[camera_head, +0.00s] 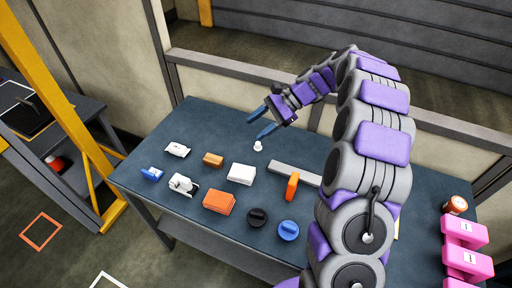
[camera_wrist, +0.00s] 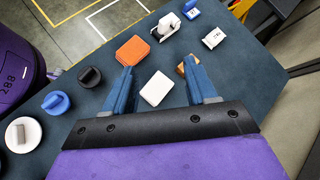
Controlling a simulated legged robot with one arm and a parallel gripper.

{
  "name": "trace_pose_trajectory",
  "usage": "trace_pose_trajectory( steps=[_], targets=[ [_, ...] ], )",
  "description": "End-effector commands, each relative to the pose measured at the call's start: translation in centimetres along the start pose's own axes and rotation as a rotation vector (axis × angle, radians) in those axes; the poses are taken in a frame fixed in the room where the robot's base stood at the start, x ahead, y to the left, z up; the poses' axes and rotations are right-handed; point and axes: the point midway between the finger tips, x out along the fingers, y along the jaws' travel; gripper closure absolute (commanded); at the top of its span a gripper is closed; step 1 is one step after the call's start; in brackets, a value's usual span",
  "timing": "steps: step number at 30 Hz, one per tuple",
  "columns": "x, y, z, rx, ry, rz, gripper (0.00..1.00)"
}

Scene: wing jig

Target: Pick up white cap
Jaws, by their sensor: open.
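The white cap (camera_wrist: 22,134) is a round disc with a raised grey-white grip, lying on the table at the left edge of the wrist view. It sits in a row with a blue cap (camera_wrist: 55,102) and a black cap (camera_wrist: 89,76). In the head view I cannot make it out; my arm covers part of the table there. My gripper (camera_head: 259,121) is open and empty above the back of the table. In the wrist view its blue fingers (camera_wrist: 158,64) point over a white block (camera_wrist: 157,89), well to the right of the white cap.
On the table (camera_head: 150,170) stand an orange box (camera_head: 219,202), a brown block (camera_head: 212,159), a small white piece (camera_head: 258,146), a grey bar with an orange clamp (camera_head: 292,186), and pink blocks (camera_head: 465,250) at the right. A yellow post (camera_head: 60,100) rises at the left.

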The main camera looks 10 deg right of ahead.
Motion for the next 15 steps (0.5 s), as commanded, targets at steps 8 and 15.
trace_pose_trajectory(
  steps=[8, 15],
  targets=[
    [-1.0, -2.4, -9.2, 0.194, -0.076, -0.137, 0.43],
    [-1.6, -2.3, -17.0, 0.347, -0.126, -0.236, 0.43]
  ],
)
